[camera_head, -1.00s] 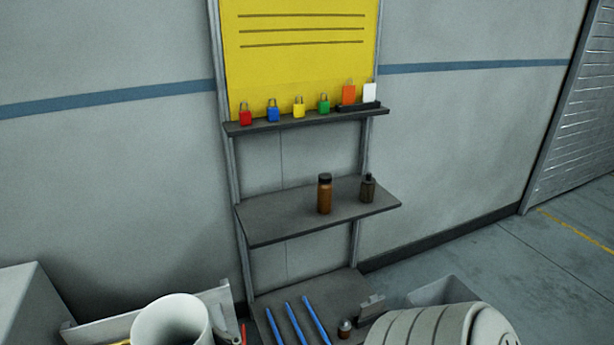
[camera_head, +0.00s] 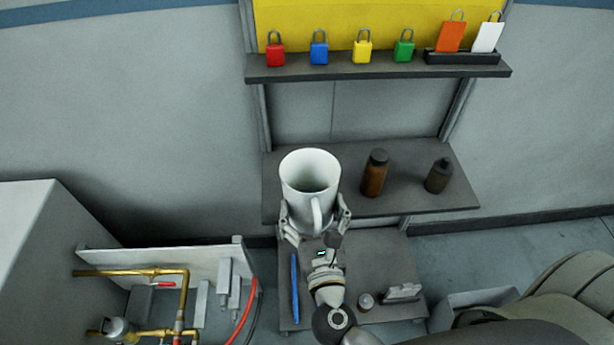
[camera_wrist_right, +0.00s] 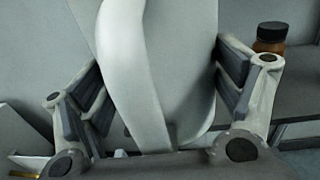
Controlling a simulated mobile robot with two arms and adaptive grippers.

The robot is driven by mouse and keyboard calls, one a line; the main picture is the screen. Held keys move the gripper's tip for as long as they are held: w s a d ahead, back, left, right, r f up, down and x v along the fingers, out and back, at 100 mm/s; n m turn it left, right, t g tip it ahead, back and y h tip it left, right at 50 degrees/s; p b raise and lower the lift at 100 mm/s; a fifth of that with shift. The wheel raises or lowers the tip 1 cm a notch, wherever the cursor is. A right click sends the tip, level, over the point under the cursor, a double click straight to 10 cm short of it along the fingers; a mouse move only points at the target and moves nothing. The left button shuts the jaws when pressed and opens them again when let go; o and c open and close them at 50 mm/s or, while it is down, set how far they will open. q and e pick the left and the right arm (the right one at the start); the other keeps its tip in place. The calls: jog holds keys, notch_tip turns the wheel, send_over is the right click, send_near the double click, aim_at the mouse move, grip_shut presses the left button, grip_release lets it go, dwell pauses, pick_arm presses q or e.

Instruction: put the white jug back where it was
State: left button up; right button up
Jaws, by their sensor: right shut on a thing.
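The white jug (camera_head: 311,172) is upright, with its open top and its handle towards me. My right gripper (camera_head: 314,226) is shut on it, with one finger on each side of the body. The jug overlaps the left part of the middle shelf (camera_head: 408,203) in the head view; I cannot tell whether its base touches the shelf. The right wrist view shows the jug (camera_wrist_right: 185,70) between the pads, with the handle in front. The base is hidden. My left gripper is not in view.
A brown bottle (camera_head: 374,174) and a dark bottle (camera_head: 439,176) stand on the shelf to the jug's right. Several coloured padlocks, such as the red one (camera_head: 275,54), stand on the upper shelf (camera_head: 380,67). Brass pipes (camera_head: 183,295) are at lower left.

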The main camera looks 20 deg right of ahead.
aim_at(294, 175)
jog(key=w+a+r+h+p, duration=0.1)
jog(key=w+a+r+p, duration=0.1)
jog(key=w+a+r, duration=0.3)
jog(key=shift+m, duration=0.4)
jog(key=w+d+f, duration=0.1)
jog(key=w+f, duration=0.1)
jog(key=w+d+f+b, duration=0.1)
jog(key=w+d+f, duration=0.2)
jog(key=w+f, duration=0.1)
jog(key=shift+d+f+b, duration=0.2)
jog(key=shift+d+b, duration=0.15)
jog(key=shift+b, duration=0.05)
jog(key=w+d+f+b, duration=0.1)
jog(key=f+b, duration=0.1)
jog(key=w+d+f+b, duration=0.1)
jog(key=f+b, duration=0.1)
jog(key=f, duration=0.1)
jog(key=w+f+b, duration=0.2)
jog(key=f+b, duration=0.1)
jog(key=shift+d+f, duration=0.15)
jog(key=shift+d, duration=0.25)
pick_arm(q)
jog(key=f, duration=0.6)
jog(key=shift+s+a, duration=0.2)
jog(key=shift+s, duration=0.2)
pick_arm(e)
jog(key=shift+f, duration=0.2)
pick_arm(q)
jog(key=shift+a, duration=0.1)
